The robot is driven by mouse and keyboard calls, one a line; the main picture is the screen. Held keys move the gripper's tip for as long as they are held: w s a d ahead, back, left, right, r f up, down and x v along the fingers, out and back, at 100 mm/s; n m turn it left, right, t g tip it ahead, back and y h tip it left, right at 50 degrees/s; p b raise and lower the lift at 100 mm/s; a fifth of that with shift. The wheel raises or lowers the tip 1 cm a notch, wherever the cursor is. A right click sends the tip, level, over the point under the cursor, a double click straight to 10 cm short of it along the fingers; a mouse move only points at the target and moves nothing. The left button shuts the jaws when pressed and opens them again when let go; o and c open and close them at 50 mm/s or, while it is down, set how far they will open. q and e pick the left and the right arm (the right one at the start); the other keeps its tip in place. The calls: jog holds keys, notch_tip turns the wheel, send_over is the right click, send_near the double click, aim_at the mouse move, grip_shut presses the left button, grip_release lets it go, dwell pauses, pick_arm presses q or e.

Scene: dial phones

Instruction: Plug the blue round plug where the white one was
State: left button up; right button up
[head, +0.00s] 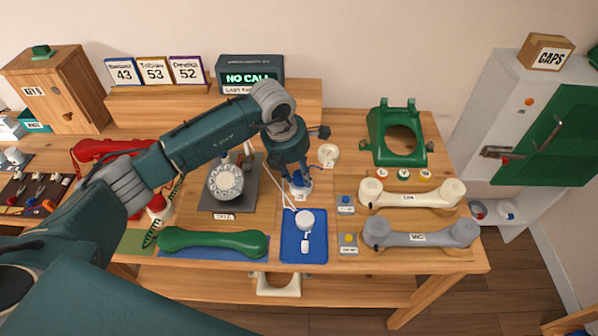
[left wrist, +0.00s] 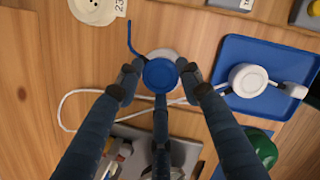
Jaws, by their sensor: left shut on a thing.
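My left gripper (head: 300,182) is shut on the blue round plug (head: 301,178) above the table, right of the dial phone. In the left wrist view the blue plug (left wrist: 160,74) sits between the fingers of the gripper (left wrist: 160,80), with a short blue cord at its upper left. A pale round piece (left wrist: 172,54) shows partly behind the plug; whether they touch cannot be told. The white round plug (head: 304,220) lies on a blue tray (head: 290,252); it also shows in the left wrist view (left wrist: 248,80). My right gripper is not in view.
A dial phone (head: 226,182) stands left of the gripper, and a green handset (head: 213,242) lies in front. A white cord (left wrist: 70,105) loops near the plug. A cream round piece (head: 329,154) is close behind. Cream (head: 412,196) and grey (head: 420,234) handsets lie right.

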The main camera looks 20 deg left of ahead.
pick_arm(q)
jog(key=o, duration=1.1)
jog(key=v, duration=1.2)
